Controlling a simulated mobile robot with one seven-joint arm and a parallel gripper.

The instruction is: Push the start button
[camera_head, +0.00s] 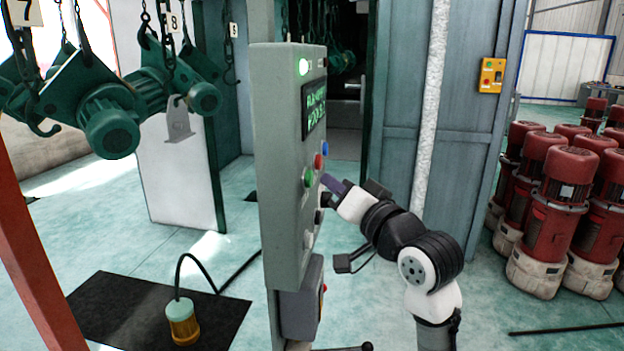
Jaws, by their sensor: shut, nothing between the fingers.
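A tall grey-green control box (275,180) stands in the middle, seen at a steep angle. I cannot read which one is labelled start. My gripper (328,182) is shut and empty at the box's face, just right of the green button and below the red one. I cannot tell whether it touches anything. Lower knobs are partly hidden by it.
Green hoists (110,120) hang on chains at the upper left. A yellow-based lamp-like pendant (183,323) stands on a black mat (110,310). Red motors (550,210) crowd the right. A yellow switch box (491,75) is on the grey cabinet (455,140).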

